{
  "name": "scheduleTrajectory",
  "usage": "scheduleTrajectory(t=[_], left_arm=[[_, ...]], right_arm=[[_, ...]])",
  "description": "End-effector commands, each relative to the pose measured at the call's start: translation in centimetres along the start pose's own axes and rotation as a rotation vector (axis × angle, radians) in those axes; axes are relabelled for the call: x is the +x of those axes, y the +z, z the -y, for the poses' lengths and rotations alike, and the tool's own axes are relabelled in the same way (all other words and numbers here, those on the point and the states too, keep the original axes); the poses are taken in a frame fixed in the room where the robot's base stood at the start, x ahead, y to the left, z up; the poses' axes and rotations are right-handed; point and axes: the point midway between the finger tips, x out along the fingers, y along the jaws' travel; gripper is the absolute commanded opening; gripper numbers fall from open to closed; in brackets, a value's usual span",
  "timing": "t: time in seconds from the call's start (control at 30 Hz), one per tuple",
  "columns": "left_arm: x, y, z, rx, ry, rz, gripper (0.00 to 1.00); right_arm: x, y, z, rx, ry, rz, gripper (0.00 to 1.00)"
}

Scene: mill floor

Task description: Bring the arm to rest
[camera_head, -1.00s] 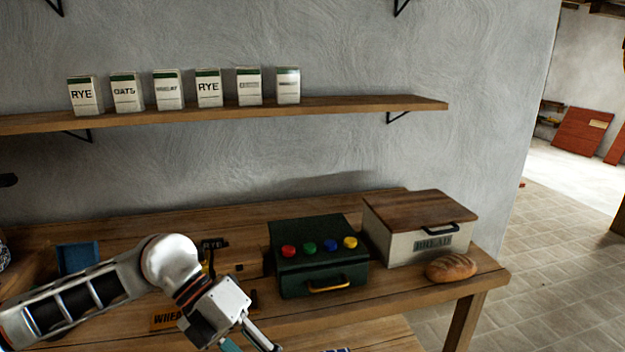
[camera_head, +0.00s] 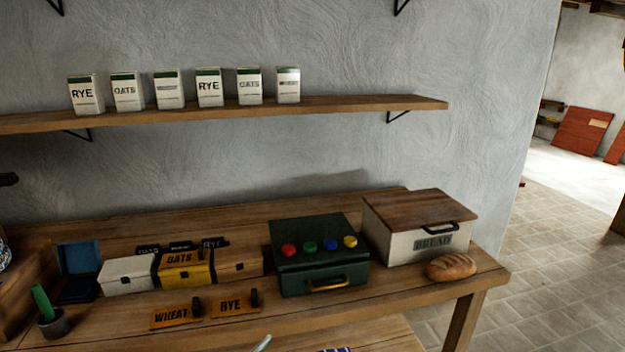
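Neither of my grippers shows clearly in the head view, and no arm crosses the bench. A small pale sliver (camera_head: 262,343) shows at the bottom edge; I cannot tell what it is. On the wooden bench (camera_head: 400,304) stand a white box (camera_head: 128,275), a yellow OATS box (camera_head: 186,271) and a plain wooden box (camera_head: 238,265). A WHEAT plate (camera_head: 172,315) and a RYE plate (camera_head: 230,303) lie in front of them.
A green box (camera_head: 318,268) with coloured knobs, a bread box (camera_head: 418,228) and a loaf (camera_head: 451,267) occupy the right side. A blue open box (camera_head: 78,257) and a dark cup (camera_head: 53,324) stand left. Several cartons (camera_head: 209,90) line the shelf (camera_head: 330,105).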

Motion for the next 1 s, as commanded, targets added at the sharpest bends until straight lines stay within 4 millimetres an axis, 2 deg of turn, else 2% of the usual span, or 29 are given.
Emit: scheduleTrajectory(t=[0.03, 0.1, 0.17, 0.2, 0.3, 0.4, 0.5, 0.6, 0.8, 0.87, 1.0], left_arm=[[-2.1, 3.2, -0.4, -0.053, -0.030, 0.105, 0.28], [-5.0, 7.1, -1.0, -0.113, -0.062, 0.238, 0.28], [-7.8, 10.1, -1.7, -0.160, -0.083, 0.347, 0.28], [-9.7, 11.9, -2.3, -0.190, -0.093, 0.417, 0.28], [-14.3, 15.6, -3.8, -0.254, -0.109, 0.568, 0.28], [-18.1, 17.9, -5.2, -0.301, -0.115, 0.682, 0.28], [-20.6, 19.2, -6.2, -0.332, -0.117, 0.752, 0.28], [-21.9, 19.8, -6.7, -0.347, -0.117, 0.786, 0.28], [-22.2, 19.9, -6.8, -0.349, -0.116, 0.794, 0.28], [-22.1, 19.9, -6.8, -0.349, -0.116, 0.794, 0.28], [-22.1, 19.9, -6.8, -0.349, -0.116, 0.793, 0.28]], right_arm=[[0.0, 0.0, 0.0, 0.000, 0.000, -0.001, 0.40], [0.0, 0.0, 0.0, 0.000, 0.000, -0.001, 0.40], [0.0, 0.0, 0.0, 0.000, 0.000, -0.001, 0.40], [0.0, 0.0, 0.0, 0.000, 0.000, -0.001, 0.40], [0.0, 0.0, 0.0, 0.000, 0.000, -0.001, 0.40], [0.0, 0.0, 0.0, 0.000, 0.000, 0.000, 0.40], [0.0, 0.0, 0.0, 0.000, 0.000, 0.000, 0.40], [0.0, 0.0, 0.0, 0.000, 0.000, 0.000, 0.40], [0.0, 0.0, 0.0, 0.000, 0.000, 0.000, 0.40], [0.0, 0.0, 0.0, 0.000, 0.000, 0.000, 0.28], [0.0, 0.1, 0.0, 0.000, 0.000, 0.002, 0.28]])
